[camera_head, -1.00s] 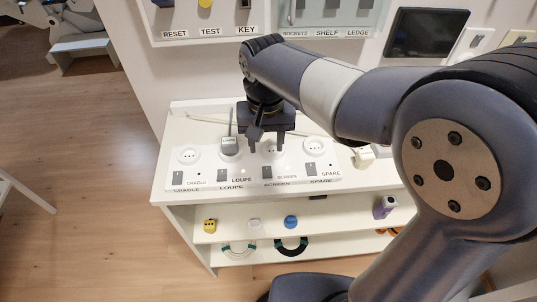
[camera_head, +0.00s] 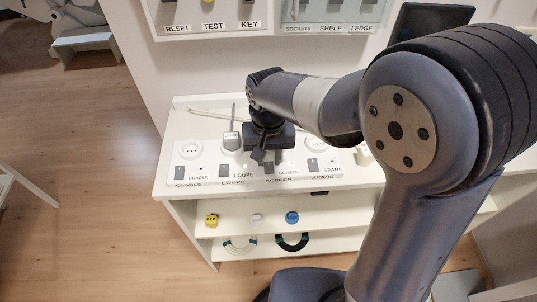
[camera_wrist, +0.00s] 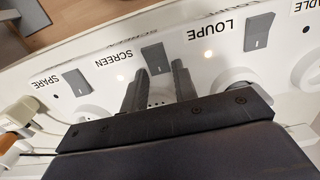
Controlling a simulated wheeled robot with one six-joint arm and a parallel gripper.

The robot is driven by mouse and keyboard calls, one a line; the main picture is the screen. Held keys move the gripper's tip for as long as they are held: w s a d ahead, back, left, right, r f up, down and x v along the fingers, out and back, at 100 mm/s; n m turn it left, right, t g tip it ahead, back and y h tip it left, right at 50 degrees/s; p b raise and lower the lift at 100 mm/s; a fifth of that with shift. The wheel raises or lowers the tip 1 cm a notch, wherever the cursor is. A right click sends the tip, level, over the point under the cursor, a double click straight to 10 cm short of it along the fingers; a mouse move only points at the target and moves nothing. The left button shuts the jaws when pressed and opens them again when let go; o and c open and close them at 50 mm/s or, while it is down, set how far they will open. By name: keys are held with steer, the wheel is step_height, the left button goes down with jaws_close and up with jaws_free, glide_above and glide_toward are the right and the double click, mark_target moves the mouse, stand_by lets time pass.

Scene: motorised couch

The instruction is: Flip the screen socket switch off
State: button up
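The screen switch (camera_head: 268,168) is a grey rocker above the SCREEN label on the white socket strip (camera_head: 345,178). It also shows in the wrist view (camera_wrist: 157,60), with a small lit white light beside its label. My gripper (camera_head: 262,157) points down just behind the switch and partly covers the screen socket. In the wrist view, its two dark fingers (camera_wrist: 157,80) are apart, with the screen socket (camera_wrist: 159,98) partly visible between them. The fingertips lie near the switch's socket-side end. I cannot tell whether they touch anything. The gripper holds nothing.
The loupe switch (camera_head: 223,170), spare switch (camera_head: 312,165) and cradle switch (camera_head: 179,173) flank it closely. A pale plug (camera_head: 232,141) sits in the loupe socket. The labelled wall panel (camera_head: 335,15) is above. Small items lie on the shelf (camera_head: 330,208) below.

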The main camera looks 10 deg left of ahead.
jaws_close()
steer(key=t+b, duration=0.1)
steer(key=b, duration=0.1)
steer(key=t+b, duration=0.1)
steer(key=shift+s+f+y+b, duration=0.15)
steer(key=shift+s+y+b, duration=0.15)
steer(key=shift+b, duration=0.1)
steer(key=shift+s+d+r+t+b, duration=0.1)
steer(key=shift+s+r+t+b, duration=0.15)
steer(key=shift+t+b, duration=0.75)
steer(key=shift+o, duration=1.9)
jaws_free()
steer(key=v, duration=1.1)
steer(key=shift+w, duration=0.25)
steer(key=shift+d+f, duration=0.1)
